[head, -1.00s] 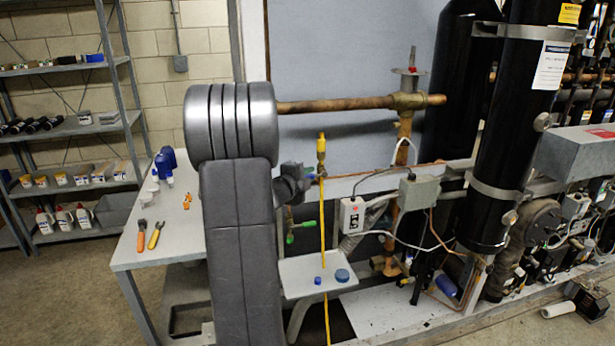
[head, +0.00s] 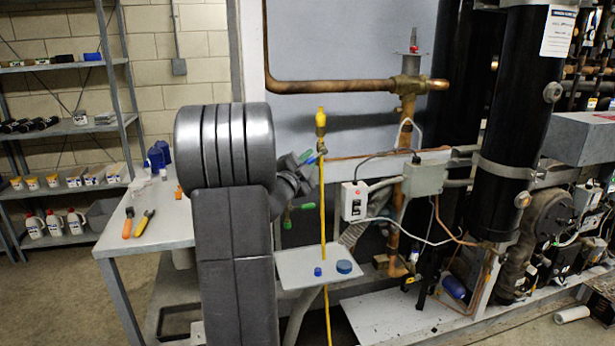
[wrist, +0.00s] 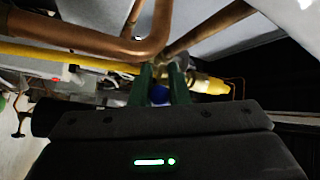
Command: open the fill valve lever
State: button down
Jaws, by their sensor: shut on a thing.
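The fill valve (head: 320,130) is a brass fitting with a yellow top, on an upright yellow hose (head: 323,210) in the head view. In the wrist view its brass and yellow body (wrist: 207,86) lies right of my fingers. A small blue part, seemingly the lever (wrist: 158,94), shows between my green fingers. My gripper (wrist: 163,88) is shut on it. In the head view my gripper (head: 309,157) is beside the hose just below the fitting, partly hidden by my arm. The lever's exact angle is unclear.
Copper pipes (head: 350,86) run above and behind the valve, close to my gripper in the wrist view (wrist: 110,42). A green-handled valve (head: 303,207) sits lower. A small shelf (head: 300,272) holds blue caps. A grey box (head: 425,177) stands right.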

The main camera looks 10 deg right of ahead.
jog(key=n+t+b, duration=0.1)
jog(key=b, duration=0.1)
jog(key=f+n+t+b, duration=0.1)
jog(key=b, duration=0.1)
jog(key=d+n+b, duration=0.1)
jog(key=b, duration=0.2)
jog(key=shift+f+t, duration=0.3)
jog(key=shift+t, duration=0.1)
jog(key=shift+r+n+b, duration=0.1)
jog(key=shift+n+b, duration=0.3)
jog(key=shift+b, duration=0.05)
jog(key=c, duration=1.4)
grip_release()
jog(key=shift+r, duration=0.1)
jog(key=v, duration=0.9)
jog(key=b+v, duration=0.1)
jog(key=v, duration=0.4)
jog(key=shift+w+d+f, duration=0.1)
jog(key=shift+d+f, duration=0.05)
jog(key=shift+f, duration=0.1)
